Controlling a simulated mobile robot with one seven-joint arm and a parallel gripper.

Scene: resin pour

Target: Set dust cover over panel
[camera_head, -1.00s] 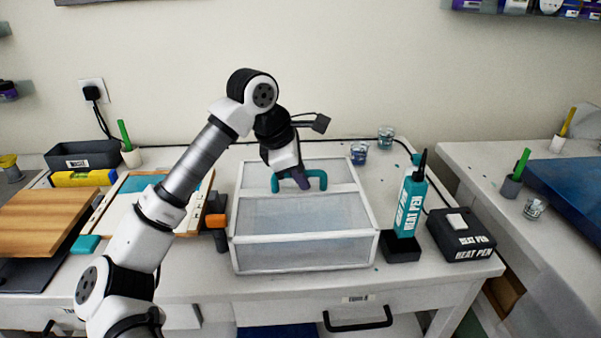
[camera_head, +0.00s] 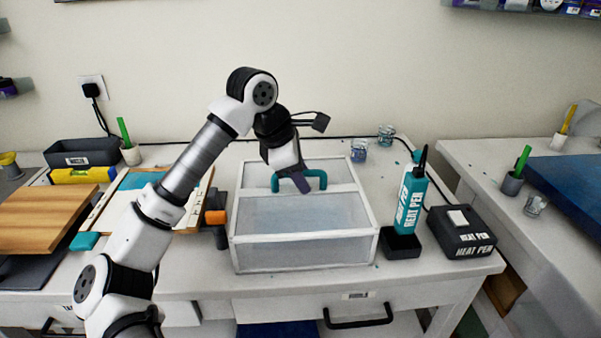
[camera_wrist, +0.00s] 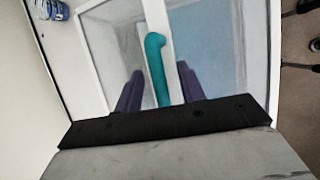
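The dust cover (camera_head: 305,238), a clear box with a white frame and a teal handle (camera_head: 318,176) on top, stands flat on the white workbench. My gripper (camera_head: 302,184) is at the handle. In the wrist view, its two purple fingers (camera_wrist: 160,88) are apart, one on each side of the teal handle (camera_wrist: 156,62), with gaps visible between. Contact with the handle does not show. A white panel-like board (camera_head: 127,204) with wooden strips and teal parts lies left of the cover, partly hidden by my arm. I cannot tell whether this is the panel.
A wooden board (camera_head: 45,215) lies farther left.

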